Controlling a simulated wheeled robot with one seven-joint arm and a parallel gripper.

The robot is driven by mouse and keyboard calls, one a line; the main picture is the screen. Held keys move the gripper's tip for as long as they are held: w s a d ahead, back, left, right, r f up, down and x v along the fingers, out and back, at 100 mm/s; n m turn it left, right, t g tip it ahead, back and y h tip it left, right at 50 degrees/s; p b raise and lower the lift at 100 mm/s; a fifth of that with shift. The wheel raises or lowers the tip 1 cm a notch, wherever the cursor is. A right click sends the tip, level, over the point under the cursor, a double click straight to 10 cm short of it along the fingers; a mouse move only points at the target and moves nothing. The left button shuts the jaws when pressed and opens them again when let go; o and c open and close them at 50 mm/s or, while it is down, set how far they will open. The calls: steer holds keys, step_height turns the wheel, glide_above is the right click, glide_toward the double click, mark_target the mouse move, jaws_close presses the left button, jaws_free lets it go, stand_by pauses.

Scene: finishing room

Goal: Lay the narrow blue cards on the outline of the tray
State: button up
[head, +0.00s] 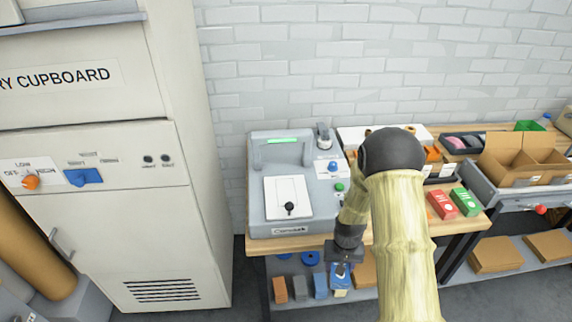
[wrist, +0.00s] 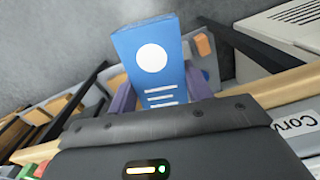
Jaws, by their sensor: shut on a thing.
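My gripper (wrist: 155,95) is shut on a narrow blue card (wrist: 158,62) with a white disc and several white lines. The card stands up between the two purple-grey fingers in the wrist view. In the head view my gripper (head: 341,262) is low, in front of the bench's front edge, and the blue card (head: 342,271) shows small at its tip. I cannot make out a tray outline in either view; my arm hides part of the bench top.
A grey machine (head: 283,180) stands on the left of the bench. A red box (head: 443,205) and a green box (head: 465,202) lie right of my arm. A cardboard divider box (head: 522,160) is farther right. Several small coloured blocks, including an orange one (head: 280,290), stand on the lower shelf.

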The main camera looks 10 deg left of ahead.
steer(key=s+a+r+n+p, duration=0.1)
steer(key=s+a+r+p, duration=0.2)
steer(key=a+r, duration=0.5)
steer(key=s+a+r+n+p, duration=0.1)
steer(key=s+a+r+p, duration=0.3)
steer(key=a+r, duration=0.5)
steer(key=shift+a+p, duration=0.5)
steer(key=shift+a, duration=0.75)
